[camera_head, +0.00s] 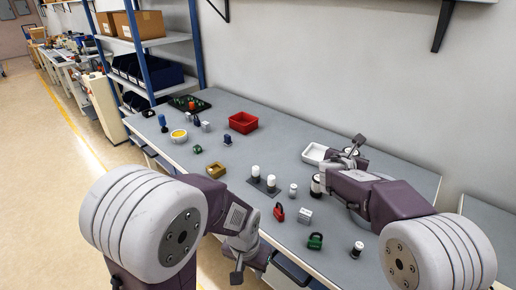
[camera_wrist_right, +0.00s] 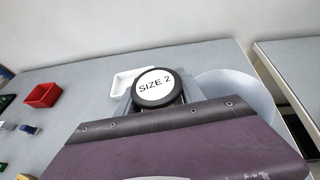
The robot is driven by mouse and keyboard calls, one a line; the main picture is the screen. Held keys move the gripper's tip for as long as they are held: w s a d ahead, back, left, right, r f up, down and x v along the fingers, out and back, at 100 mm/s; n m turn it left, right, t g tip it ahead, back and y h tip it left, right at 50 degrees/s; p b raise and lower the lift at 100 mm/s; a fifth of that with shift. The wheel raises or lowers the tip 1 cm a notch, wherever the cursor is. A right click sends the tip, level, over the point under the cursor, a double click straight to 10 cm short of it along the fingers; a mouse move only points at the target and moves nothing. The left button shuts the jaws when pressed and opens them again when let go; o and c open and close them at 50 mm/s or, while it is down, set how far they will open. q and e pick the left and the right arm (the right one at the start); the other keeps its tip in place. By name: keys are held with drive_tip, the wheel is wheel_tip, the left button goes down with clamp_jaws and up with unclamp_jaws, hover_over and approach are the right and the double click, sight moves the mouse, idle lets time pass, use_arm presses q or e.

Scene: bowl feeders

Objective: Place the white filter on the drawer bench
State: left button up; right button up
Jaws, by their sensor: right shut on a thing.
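My right gripper (camera_head: 355,145) is above the right part of the grey bench (camera_head: 225,165), beside a white tray (camera_head: 313,153). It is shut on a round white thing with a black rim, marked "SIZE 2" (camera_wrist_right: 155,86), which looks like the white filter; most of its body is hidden. A similar white cylinder with black bands (camera_head: 317,184) stands on the bench, partly behind my right arm. My left gripper (camera_head: 237,276) hangs low at the bench's front edge, apart from the objects; its jaws are too small to judge.
Two white cylinders (camera_head: 255,171) stand on a dark plate. Red (camera_head: 279,212) and green (camera_head: 315,241) padlock-like pieces lie near the front. A red bin (camera_head: 243,122) is farther back. Another grey table (camera_head: 490,215) is at the right.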

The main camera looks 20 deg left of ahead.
drive_tip(key=shift+s+a+r, duration=0.1)
drive_tip(key=shift+s+r, duration=0.05)
drive_tip(key=shift+r, duration=0.2)
wheel_tip(320, 180, down, 14)
drive_tip(key=b, duration=0.4)
drive_tip(key=shift+r+b, duration=0.25)
drive_tip(key=shift+b, duration=0.05)
wheel_tip(320, 180, down, 5)
drive_tip(key=shift+r+b, duration=0.1)
drive_tip(key=shift+b, duration=0.45)
drive_tip(key=o, duration=1.1)
